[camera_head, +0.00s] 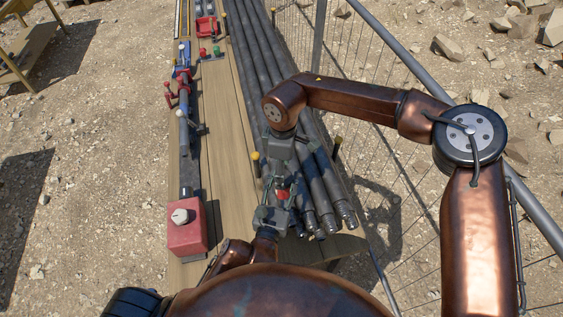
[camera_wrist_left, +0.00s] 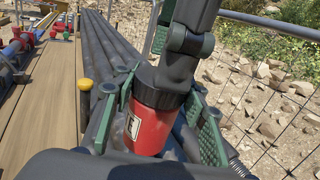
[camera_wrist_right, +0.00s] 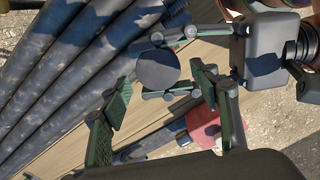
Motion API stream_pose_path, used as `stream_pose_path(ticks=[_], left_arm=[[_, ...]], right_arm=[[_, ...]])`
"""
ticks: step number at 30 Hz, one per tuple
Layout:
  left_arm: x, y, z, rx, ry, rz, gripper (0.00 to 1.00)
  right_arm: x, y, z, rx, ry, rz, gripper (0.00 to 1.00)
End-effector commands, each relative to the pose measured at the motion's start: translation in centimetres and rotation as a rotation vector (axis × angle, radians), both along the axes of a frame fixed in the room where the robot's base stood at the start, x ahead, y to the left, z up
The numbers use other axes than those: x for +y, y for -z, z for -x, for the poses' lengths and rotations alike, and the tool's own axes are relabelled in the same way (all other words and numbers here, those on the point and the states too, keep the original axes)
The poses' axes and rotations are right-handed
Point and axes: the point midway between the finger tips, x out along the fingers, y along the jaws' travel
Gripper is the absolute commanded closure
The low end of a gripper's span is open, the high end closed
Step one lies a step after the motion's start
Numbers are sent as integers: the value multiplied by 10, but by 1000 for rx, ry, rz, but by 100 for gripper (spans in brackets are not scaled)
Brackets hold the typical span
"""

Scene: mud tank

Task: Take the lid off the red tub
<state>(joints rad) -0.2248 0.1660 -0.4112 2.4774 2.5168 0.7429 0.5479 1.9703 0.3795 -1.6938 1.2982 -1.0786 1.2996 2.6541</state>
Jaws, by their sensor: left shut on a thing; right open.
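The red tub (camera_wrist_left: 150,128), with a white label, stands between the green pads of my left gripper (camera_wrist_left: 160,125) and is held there. A dark lid (camera_wrist_left: 157,94) covers its top. In the right wrist view the lid (camera_wrist_right: 158,69) is a round dark disc that hides most of the tub. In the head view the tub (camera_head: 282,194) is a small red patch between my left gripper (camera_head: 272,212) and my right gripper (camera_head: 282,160). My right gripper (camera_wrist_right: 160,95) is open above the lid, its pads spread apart. I cannot tell whether a pad touches the lid.
Long dark pipes (camera_head: 268,70) lie along the right of the plank bench (camera_head: 222,130). A red box with a white knob (camera_head: 187,230) sits at its near left. Yellow-capped posts (camera_head: 256,157) stand by the pipes. A wire fence (camera_head: 395,150) runs on the right.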

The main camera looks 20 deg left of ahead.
Motion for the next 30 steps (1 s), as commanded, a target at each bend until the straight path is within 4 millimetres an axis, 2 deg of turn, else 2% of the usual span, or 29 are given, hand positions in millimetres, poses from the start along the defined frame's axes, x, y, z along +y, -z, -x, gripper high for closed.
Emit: stream_pose_path(ticks=[3,7,17,30], left_arm=[[0,-1,0,-3,1,1,100],[0,-2,0,-3,1,1,100],[0,-2,0,-3,1,1,100],[0,-2,0,-3,0,0,100]], right_arm=[[1,16,1,1,-1,-1,44],[0,26,0,1,-1,0,44],[1,30,0,0,-1,-2,44],[1,29,1,2,-2,-2,73]])
